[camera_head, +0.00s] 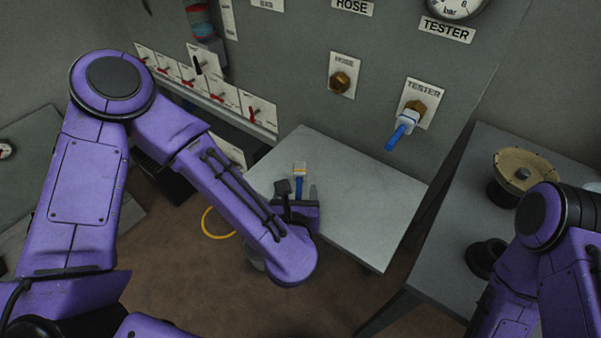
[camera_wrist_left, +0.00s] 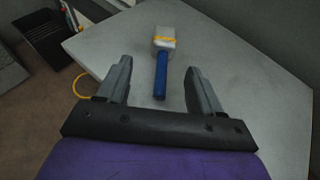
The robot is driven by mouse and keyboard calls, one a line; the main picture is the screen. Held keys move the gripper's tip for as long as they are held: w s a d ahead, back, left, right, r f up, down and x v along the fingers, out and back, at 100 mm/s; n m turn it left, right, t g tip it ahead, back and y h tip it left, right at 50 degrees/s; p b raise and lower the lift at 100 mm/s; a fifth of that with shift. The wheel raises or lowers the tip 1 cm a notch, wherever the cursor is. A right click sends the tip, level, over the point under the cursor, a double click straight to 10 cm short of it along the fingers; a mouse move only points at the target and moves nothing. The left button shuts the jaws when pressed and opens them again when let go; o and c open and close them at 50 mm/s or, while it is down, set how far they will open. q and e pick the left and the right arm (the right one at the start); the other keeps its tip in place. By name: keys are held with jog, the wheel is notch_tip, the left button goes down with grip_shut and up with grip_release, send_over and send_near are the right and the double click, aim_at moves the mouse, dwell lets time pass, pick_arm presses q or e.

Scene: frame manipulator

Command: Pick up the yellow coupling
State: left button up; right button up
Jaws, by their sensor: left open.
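The yellow coupling (camera_head: 299,168) is a pale block with a yellow band and a blue stem, lying on the grey shelf (camera_head: 365,205). In the left wrist view the coupling (camera_wrist_left: 164,41) lies ahead, its blue stem (camera_wrist_left: 161,78) pointing back between my fingertips. My left gripper (camera_head: 299,190) is open; in the left wrist view its two fingers (camera_wrist_left: 157,78) stand apart on either side of the stem's near end. I cannot tell whether they touch the shelf. My right arm shows at the right edge; its gripper is out of view.
A similar blue-stemmed coupling (camera_head: 404,128) is plugged into the TESTER port on the wall panel. The HOSE port (camera_head: 340,82) is bare brass. Red-handled switches (camera_head: 222,96) line the panel's left. A yellow hose loop (camera_head: 213,224) hangs left of the shelf. A side table (camera_head: 440,225) stands right.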

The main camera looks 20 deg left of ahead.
aim_at(299, 176)
pick_arm(q)
jog(key=x, duration=0.5)
jog(key=shift+w+r, duration=0.3)
jog(key=shift+w, duration=0.2)
jog(key=shift+d, duration=0.1)
grip_shut()
jog(key=shift+r, duration=0.1)
